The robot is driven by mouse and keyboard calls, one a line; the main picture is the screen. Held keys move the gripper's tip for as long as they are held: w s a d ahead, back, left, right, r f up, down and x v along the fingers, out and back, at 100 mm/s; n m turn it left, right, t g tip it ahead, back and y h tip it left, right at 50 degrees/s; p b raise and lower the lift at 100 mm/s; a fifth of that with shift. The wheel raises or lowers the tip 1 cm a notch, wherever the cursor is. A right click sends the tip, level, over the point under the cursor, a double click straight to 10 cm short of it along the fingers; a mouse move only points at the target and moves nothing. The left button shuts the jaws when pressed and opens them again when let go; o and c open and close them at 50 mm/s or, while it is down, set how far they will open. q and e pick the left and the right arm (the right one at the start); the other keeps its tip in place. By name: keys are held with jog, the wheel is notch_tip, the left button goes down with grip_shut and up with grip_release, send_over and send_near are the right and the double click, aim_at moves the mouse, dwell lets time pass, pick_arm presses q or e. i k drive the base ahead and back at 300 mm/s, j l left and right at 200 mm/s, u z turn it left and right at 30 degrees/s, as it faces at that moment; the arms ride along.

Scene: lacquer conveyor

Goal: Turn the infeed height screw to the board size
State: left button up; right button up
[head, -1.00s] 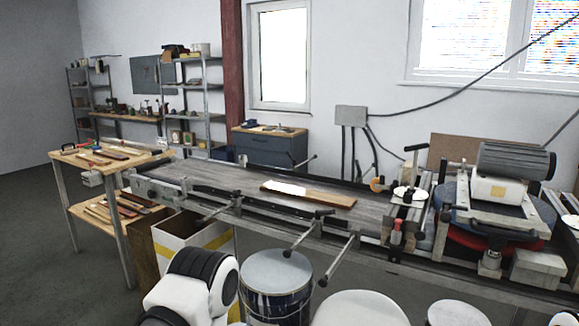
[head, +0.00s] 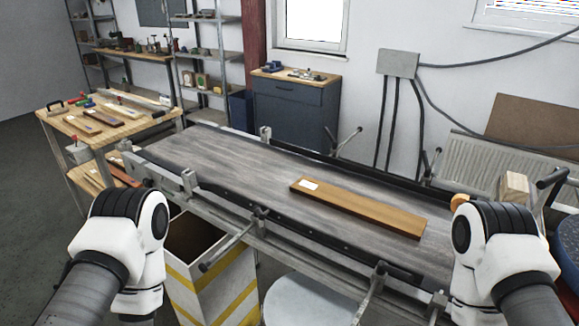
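A brown board (head: 365,209) with a white label at its left end lies flat on the grey conveyor belt (head: 215,160). A black T-shaped handle (head: 553,178) stands at the right edge in the head view, at the machine end of the conveyor; I cannot tell for sure that it is the infeed height screw. My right arm's white joint hides what lies below it. Both my arms show only their white joints and grey links at the lower left and lower right. Neither gripper shows.
A wooden block (head: 514,188) stands near the handle. Black-tipped clamp bars stick out from the conveyor's near side. A yellow-striped box (head: 222,278) and a round white lid (head: 303,300) stand in front. A wooden table (head: 130,131) with strips is at the left.

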aim_at(548, 183)
jog(key=z, duration=1.3)
